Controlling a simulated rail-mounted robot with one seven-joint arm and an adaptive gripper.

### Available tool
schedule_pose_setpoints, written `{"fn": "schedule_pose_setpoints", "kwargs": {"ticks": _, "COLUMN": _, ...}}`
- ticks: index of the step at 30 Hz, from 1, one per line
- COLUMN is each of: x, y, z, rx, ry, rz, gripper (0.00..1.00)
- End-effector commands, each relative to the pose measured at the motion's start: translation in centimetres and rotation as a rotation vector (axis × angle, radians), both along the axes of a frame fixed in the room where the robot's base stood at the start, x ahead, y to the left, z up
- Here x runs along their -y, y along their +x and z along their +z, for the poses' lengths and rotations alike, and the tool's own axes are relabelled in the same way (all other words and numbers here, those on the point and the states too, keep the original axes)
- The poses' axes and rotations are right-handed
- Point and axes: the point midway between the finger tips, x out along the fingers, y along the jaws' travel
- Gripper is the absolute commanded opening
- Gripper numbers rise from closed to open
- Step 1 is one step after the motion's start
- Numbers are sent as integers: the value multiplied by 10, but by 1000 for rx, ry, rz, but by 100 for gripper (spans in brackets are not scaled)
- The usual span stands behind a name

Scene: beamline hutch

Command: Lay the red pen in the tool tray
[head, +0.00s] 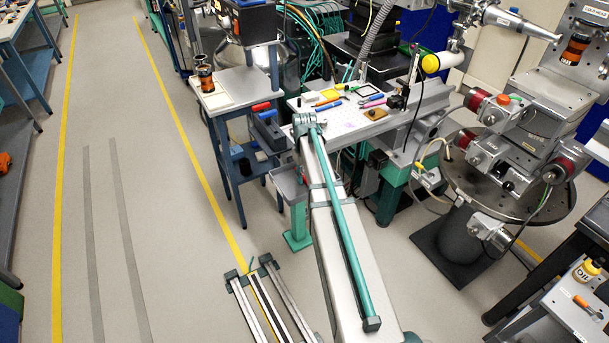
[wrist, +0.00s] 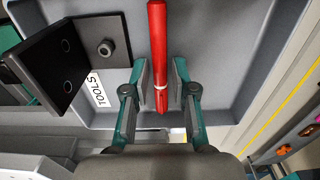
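The red pen (wrist: 158,38) is in the wrist view, running from the top edge down between the two fingers of my gripper (wrist: 160,82). The grey tool tray (wrist: 215,85), with a white TOOLS label, lies behind the pen. The pen appears over the tray; any gap below it is hard to judge. In the head view the tray (head: 288,185) is partly hidden by my arm, and neither pen nor fingertips show clearly.
A dark bracket with a knob (wrist: 75,60) rises at the tray's left in the wrist view. In the head view, a white work table (head: 345,125) with pens and small parts adjoins the tray. A side table (head: 235,90) stands left; open floor lies further left.

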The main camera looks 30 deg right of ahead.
Motion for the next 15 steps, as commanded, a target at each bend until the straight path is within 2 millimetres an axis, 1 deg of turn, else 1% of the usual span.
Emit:
{"fn": "schedule_pose_setpoints", "kwargs": {"ticks": 5, "x": 0, "y": 0, "z": 1, "rx": 0, "ry": 0, "rz": 0, "gripper": 26}}
{"fn": "schedule_pose_setpoints", "kwargs": {"ticks": 9, "x": 0, "y": 0, "z": 7, "rx": 1, "ry": 0, "rz": 0, "gripper": 26}}
{"fn": "schedule_pose_setpoints", "kwargs": {"ticks": 13, "x": 0, "y": 1, "z": 20, "rx": 2, "ry": -1, "rz": 0, "gripper": 26}}
{"fn": "schedule_pose_setpoints", "kwargs": {"ticks": 15, "x": 0, "y": 1, "z": 32, "rx": 3, "ry": -1, "rz": 0, "gripper": 26}}
